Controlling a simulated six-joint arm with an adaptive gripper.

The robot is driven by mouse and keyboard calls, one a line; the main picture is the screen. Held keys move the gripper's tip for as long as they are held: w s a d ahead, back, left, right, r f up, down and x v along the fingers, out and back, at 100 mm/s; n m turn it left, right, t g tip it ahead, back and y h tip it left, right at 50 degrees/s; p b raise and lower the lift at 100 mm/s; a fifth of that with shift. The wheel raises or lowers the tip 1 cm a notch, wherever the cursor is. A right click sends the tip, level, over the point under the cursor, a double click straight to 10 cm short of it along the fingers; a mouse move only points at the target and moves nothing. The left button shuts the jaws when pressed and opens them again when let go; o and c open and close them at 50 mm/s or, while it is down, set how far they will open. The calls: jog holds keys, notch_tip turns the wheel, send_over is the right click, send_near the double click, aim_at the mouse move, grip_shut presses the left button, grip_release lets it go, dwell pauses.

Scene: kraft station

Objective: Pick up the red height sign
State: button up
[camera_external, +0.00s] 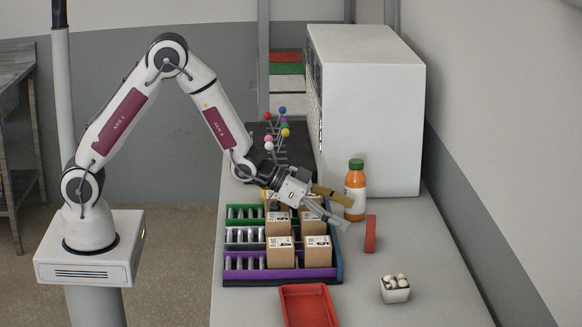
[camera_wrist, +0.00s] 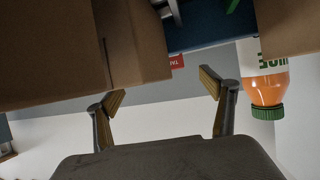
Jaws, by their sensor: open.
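A small upright red piece (camera_external: 370,233), which looks like the red height sign, stands on the bench right of the crate rack. In the wrist view a small red tag (camera_wrist: 177,62) with white letters shows beside a cardboard box that partly covers it; I cannot tell if it is the same piece. My gripper (camera_external: 337,208) is open above the right edge of the rack, up and left of the upright red piece and apart from it. Its two spread fingers also show in the wrist view (camera_wrist: 163,92), with nothing held between them.
Cardboard boxes (camera_external: 317,251) stand in the rack (camera_external: 280,280) below my gripper. An orange juice bottle (camera_external: 355,192) stands close to the fingers. A large white cabinet (camera_external: 375,110) is behind. A red tray (camera_external: 308,306) and an egg carton (camera_external: 395,293) are in front.

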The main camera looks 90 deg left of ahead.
aim_at(370, 234)
jog(key=shift+x, duration=2.6)
jog(key=shift+r, duration=0.1)
jog(key=c, duration=1.2)
